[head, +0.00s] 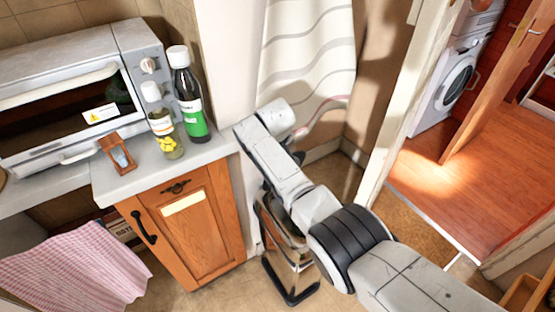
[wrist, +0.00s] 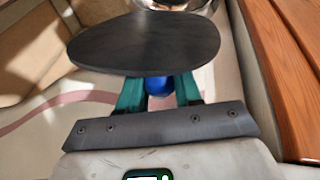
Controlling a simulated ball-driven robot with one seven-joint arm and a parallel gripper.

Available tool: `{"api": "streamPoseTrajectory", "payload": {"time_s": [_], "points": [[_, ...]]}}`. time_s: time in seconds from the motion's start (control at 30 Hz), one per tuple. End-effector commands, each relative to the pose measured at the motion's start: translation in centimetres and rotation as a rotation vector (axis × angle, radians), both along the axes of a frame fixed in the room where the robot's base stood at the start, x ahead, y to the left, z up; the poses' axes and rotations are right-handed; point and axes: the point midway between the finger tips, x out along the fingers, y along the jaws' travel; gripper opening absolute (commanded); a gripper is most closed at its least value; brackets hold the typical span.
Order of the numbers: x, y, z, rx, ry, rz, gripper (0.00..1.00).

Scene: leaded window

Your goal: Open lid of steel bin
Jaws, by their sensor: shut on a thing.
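The steel bin (head: 290,262) stands on the floor beside the wooden cabinet, shiny with a black base; my arm hides much of its top. In the wrist view, a dark oval plate (wrist: 145,42), which looks like the bin's lid, lies across the tips of my gripper (wrist: 158,88). The teal fingers are shut on its near edge, with a blue part between them. Chrome metal of the bin (wrist: 180,5) shows beyond the plate at the top. How far the lid is raised is hard to tell. My fingers are hidden in the head view.
The cabinet (head: 195,225) with its counter is close left of the bin, holding bottles (head: 187,95) and a toaster oven (head: 70,95). A striped curtain (head: 305,60) hangs behind. An open doorway lies right, with a washing machine (head: 452,80) beyond.

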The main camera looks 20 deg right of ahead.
Motion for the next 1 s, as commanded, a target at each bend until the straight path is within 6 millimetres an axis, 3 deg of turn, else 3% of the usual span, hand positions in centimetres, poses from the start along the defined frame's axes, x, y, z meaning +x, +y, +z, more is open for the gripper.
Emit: {"api": "streamPoseTrajectory", "payload": {"time_s": [0.53, 0.57, 0.8, 1.0], "points": [[-0.03, 0.02, -0.2, -0.004, 0.021, 0.0, 0.0], [-0.04, 0.02, -0.21, -0.004, 0.021, 0.0, 0.36], [0.01, 0.01, -0.13, -0.005, 0.019, 0.0, 0.57], [0.03, 0.02, -0.06, -0.004, 0.018, 0.0, 0.57]]}}
